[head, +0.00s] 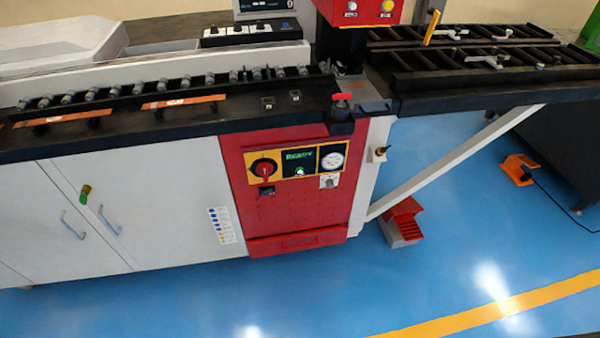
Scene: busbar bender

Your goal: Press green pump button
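The green pump button (300,171) is a small, bright green spot on the control panel of the red cabinet front (290,210). It sits just below a green lit display (299,156) that reads READY. Nothing covers the button. Neither of my grippers shows in the head view.
White cabinet doors (150,205) stand left of the red front. A diagonal white brace (460,160), a red foot pedal (403,222) and an orange pedal (519,169) are to the right. The blue floor (330,295) in front is clear.

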